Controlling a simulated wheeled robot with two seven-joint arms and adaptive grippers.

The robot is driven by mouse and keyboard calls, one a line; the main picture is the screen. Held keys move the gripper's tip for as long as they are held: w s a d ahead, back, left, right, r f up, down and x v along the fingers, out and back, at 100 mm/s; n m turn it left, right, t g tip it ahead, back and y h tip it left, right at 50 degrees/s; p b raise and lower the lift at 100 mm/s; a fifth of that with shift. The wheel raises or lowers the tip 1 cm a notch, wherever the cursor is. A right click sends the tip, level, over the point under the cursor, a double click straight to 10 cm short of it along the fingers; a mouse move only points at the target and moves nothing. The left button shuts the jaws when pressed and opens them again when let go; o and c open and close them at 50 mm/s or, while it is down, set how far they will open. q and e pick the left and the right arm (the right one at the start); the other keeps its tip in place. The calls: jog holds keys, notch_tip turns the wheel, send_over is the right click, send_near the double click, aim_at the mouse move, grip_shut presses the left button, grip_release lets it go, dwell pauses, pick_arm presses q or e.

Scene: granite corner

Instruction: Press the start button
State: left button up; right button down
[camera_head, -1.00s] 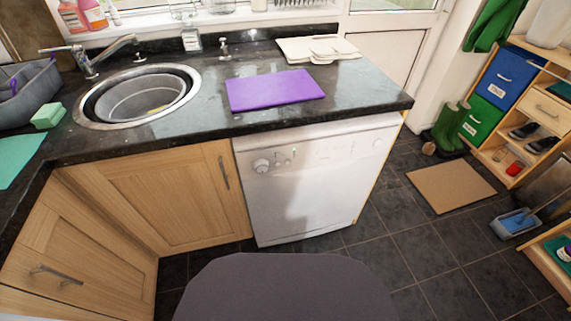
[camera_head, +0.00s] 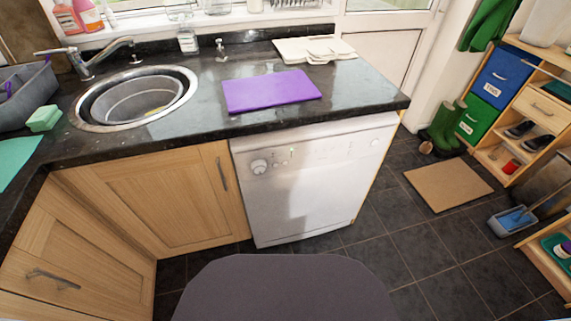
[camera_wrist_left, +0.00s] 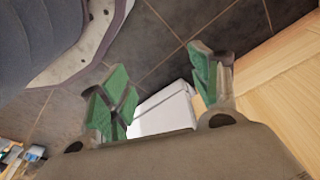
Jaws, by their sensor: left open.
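The white dishwasher (camera_head: 310,185) stands under the dark counter in the head view. Which small button is the start button is too small to tell. My left gripper (camera_wrist_left: 165,85) shows in the left wrist view with its green-padded fingers spread apart and nothing between them. A white box-like surface, perhaps part of the dishwasher, shows beyond the fingers. Neither gripper shows in the head view.
The counter holds a sink (camera_head: 135,98), a purple board (camera_head: 271,91) and white boards (camera_head: 314,49). Wooden cabinets (camera_head: 160,195) adjoin the dishwasher on its left. The tiled floor before the dishwasher's right side is clear.

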pick_arm(q)
jog(key=shift+c, duration=0.3)
grip_shut()
dwell(1.2)
